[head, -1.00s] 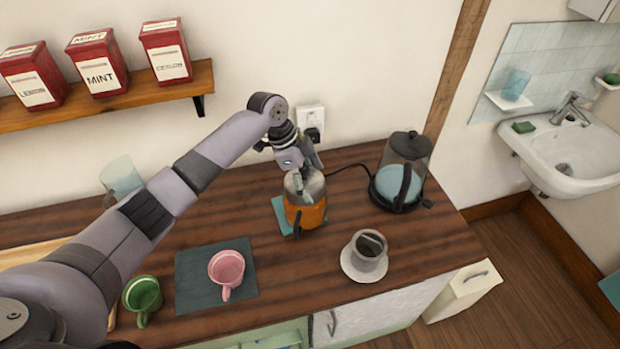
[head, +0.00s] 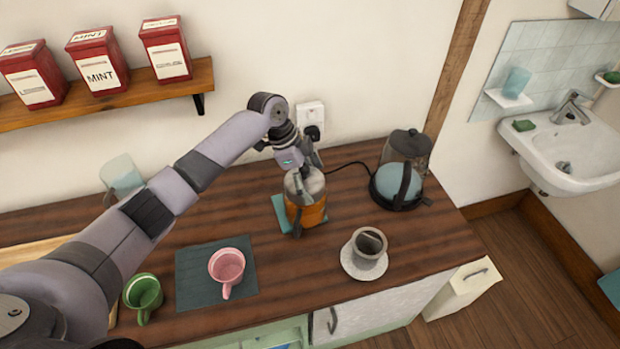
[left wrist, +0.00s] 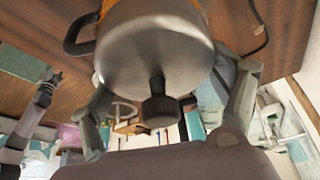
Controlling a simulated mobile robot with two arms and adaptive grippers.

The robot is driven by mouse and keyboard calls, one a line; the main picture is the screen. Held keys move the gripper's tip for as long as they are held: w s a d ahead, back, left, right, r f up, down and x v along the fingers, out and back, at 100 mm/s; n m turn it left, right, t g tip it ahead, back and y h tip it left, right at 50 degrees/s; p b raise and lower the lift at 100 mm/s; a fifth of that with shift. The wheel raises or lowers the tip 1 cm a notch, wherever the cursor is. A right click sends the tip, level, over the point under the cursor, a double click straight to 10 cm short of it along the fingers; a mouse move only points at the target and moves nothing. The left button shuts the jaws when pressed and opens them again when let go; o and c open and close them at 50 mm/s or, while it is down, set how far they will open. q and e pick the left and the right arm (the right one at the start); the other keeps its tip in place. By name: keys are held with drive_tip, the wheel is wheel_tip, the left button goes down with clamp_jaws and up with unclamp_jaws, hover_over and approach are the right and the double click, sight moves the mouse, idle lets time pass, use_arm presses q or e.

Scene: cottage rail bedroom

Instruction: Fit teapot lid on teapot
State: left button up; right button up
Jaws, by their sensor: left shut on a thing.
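The teapot (head: 313,214) has an orange body and stands on a teal mat (head: 279,207) near the middle of the counter. The silver lid (head: 312,182) is at its top, and its metal face and dark knob fill the upper middle of the left wrist view (left wrist: 150,55). My left gripper (head: 305,182) comes down from above and is shut on the lid, with a finger on either side. The lid hides the teapot's rim, so I cannot tell if it is fully seated. The teapot's dark handle (left wrist: 76,36) shows in the left wrist view.
A kettle (head: 398,180) stands to the right, its cord running behind the teapot. A grey cup (head: 367,245) on a saucer is at front right. A pink mug (head: 227,267) on a dark mat and a green mug (head: 143,294) are at front left. A shelf (head: 130,98) hangs above.

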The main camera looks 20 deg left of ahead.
use_arm(q)
drive_tip(key=o, duration=1.1)
drive_tip(key=shift+r, duration=0.15)
drive_tip(key=v, duration=1.2)
